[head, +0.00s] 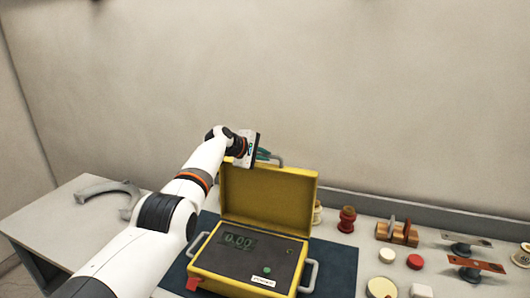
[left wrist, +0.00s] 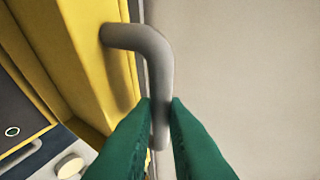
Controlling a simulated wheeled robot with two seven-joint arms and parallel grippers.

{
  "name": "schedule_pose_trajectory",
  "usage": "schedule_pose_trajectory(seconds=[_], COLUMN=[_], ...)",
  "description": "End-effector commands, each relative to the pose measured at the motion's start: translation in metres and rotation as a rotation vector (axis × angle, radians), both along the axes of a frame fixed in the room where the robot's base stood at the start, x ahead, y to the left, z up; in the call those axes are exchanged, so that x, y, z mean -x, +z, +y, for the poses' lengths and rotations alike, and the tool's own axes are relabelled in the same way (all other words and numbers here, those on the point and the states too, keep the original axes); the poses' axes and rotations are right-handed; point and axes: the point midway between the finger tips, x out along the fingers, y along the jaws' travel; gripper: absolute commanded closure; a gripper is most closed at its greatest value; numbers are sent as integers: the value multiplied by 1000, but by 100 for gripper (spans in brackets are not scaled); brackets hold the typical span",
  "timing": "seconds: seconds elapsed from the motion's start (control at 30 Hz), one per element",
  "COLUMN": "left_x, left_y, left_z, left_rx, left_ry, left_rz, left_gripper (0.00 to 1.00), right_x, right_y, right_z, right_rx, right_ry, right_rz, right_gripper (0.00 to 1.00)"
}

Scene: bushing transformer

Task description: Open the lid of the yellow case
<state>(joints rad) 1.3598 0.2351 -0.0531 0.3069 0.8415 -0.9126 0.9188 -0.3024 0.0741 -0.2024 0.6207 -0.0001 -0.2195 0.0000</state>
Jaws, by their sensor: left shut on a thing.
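The yellow case (head: 247,246) stands on a dark mat on the table, its dark panel and display showing. Its lid (head: 268,199) stands about upright at the back of the case. My left gripper (head: 264,154) is at the lid's top edge, by the grey lid handle (head: 276,161). In the left wrist view the green fingers (left wrist: 161,105) are shut on the end of the bent grey handle (left wrist: 150,45), with the yellow lid (left wrist: 85,50) to the left. My right gripper is not in view.
A dark mat (head: 333,268) lies under the case. Right of it are a red-brown insulator (head: 347,219), a wooden rack (head: 397,233) and several small parts. A grey curved piece (head: 108,188) lies on the left table. A wall stands behind.

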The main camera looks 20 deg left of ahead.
Motion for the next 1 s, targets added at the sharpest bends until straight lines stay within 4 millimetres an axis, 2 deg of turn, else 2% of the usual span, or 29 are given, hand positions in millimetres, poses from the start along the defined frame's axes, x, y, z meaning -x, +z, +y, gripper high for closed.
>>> schedule_pose_trajectory(seconds=[0.03,0.4,0.43,0.53,1.0], left_x=[-1,-1,-1,-1,2], left_y=[6,5,5,5,3], left_z=[0,0,0,0,3], left_rx=[4,2,2,2,1], left_ry=[1,0,1,1,0], left_rz=[-6,-6,-6,-6,-2], left_gripper=[100,100,83,67,66], right_x=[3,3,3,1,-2], right_y=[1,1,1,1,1], right_z=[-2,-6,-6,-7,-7], right_rx=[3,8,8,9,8], right_ry=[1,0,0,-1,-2], right_rz=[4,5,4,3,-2], right_gripper=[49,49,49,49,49])
